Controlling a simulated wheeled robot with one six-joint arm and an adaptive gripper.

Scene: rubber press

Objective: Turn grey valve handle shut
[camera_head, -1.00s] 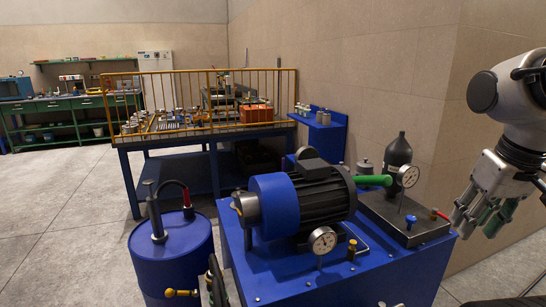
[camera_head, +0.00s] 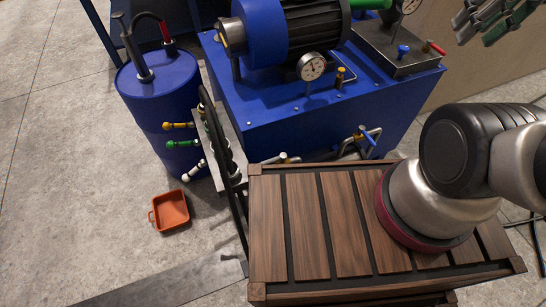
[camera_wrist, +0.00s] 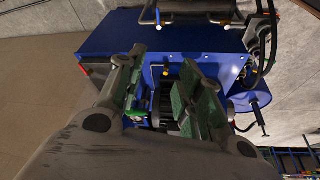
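I cannot tell which is meant. My gripper (camera_head: 492,20) is at the top right, far from all of these. In the wrist view its green-padded fingers (camera_wrist: 163,78) are apart and empty.
The blue pump unit (camera_head: 270,122) with motor and gauge stands behind the slatted wood top. An orange tray (camera_head: 171,211) lies on the floor below the drum. Floor at the left is clear.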

